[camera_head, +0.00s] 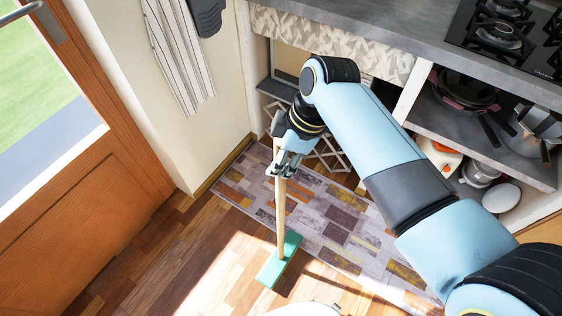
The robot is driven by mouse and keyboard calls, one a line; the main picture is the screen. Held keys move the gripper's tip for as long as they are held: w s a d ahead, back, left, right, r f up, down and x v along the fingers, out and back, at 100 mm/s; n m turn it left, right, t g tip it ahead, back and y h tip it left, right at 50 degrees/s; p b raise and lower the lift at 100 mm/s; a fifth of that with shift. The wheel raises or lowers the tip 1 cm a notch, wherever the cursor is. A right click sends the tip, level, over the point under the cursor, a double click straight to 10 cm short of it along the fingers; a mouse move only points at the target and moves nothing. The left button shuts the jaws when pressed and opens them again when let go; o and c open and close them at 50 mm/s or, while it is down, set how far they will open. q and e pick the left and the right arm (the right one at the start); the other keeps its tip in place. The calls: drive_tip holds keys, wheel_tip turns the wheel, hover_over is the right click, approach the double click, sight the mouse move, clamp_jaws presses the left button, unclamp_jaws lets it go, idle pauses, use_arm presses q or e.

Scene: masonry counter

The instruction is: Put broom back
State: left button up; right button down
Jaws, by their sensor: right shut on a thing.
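The broom (280,222) has a light wooden handle and a flat green head (278,262). My right gripper (285,172) is shut on the upper part of the handle, which hangs almost upright below it. The green head is at the near edge of the patterned rug, over the wooden floor; I cannot tell whether it touches the floor. My left gripper is not in view.
A patterned rug (340,222) lies along the masonry counter (385,28). Open shelves (470,135) with pots are at the right. A striped cloth (180,55) hangs on the cream wall (190,130). A wooden door (85,200) stands at the left. The wooden floor (165,255) beside it is clear.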

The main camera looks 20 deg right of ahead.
drive_tip(key=shift+w+f, duration=0.1)
drive_tip(key=shift+f, duration=0.5)
drive_tip(key=c, duration=1.1)
unclamp_jaws()
drive_tip(key=shift+f, duration=0.15)
